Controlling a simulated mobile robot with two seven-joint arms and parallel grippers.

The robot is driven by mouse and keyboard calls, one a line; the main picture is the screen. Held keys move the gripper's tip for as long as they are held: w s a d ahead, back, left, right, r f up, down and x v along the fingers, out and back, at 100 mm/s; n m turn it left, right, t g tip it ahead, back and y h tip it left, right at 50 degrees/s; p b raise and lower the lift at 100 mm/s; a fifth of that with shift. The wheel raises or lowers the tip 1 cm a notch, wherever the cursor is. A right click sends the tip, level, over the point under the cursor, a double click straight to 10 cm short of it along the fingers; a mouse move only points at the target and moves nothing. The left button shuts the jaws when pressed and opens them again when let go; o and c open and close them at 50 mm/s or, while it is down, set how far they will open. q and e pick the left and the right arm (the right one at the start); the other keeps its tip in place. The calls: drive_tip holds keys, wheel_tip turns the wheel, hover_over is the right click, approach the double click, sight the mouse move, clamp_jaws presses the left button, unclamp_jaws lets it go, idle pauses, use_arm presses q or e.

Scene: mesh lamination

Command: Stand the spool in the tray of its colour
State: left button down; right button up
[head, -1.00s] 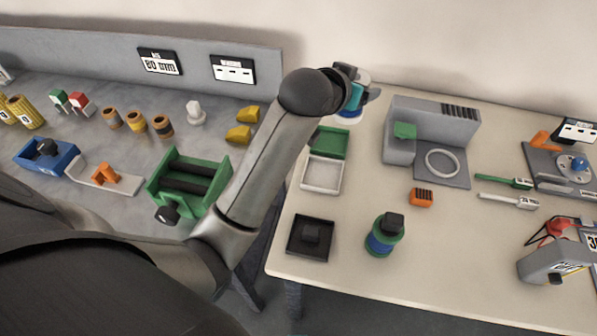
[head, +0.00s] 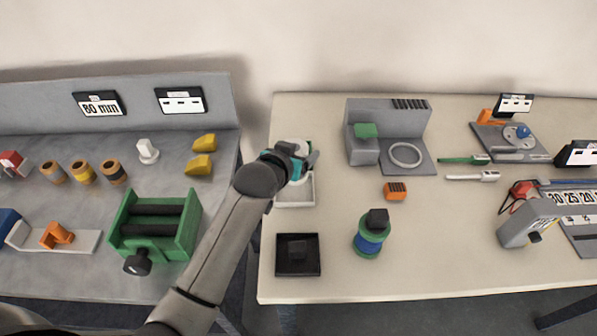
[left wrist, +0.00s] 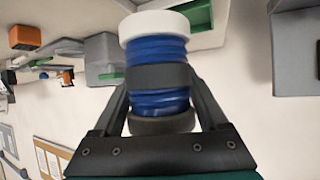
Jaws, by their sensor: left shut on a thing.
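My left gripper (head: 292,160) is shut on a spool (left wrist: 155,48) with blue winding and a white end disc. In the left wrist view, the gripper (left wrist: 160,78) holds it around the winding, with the white disc away from the palm. In the head view, the gripper and spool are above the back of the white tray (head: 307,192); its height there is hard to tell. The green tray is mostly hidden behind them in the head view; green shows in the left wrist view (left wrist: 199,15). The black tray (head: 283,268) is nearest the front edge. My right gripper is not in view.
A green-flanged blue spool with a black top (head: 370,236) stands right of the black tray. A green roller device (head: 155,225) is on the left bench. Table between has free room.

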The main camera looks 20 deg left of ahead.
use_arm(q)
drive_tip(key=shift+f+b, duration=0.7)
drive_tip(key=shift+f, duration=1.95)
drive_tip(key=shift+f, duration=0.15)
unclamp_jaws()
drive_tip(key=p+v, duration=0.3)
drive_tip(key=v, duration=0.9)
